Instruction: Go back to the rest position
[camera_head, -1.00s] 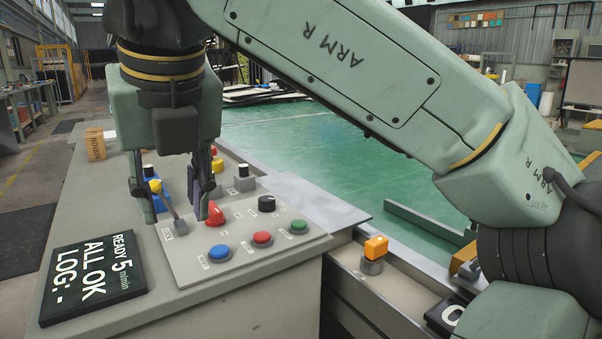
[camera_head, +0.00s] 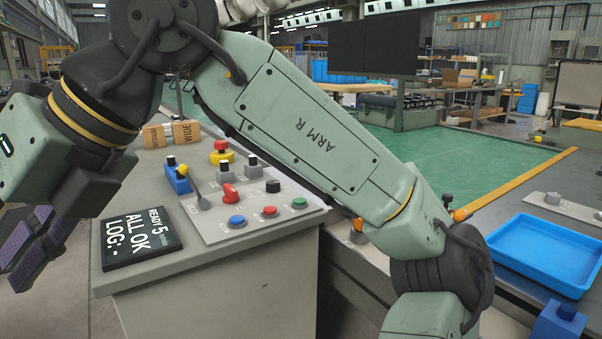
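My gripper (camera_head: 32,252) is at the left edge of the view, raised in front of and to the left of the console. Its dark fingers with purplish faces point down and left. They are seen at an angle, so I cannot tell whether they are open or shut. No object shows in them. My arm reaches across the picture from the lower right. The console's sloped panel (camera_head: 250,228) is clear of the gripper. It carries a red knob (camera_head: 229,193), a lever (camera_head: 200,200), and blue (camera_head: 236,221), red (camera_head: 269,211) and green (camera_head: 299,203) buttons.
Blocks, one marked "WIDE" (camera_head: 186,133), stand behind. A blue tray (camera_head: 540,255) and a blue block (camera_head: 560,326) are at right. Green floor (camera_head: 450,165) lies beyond.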

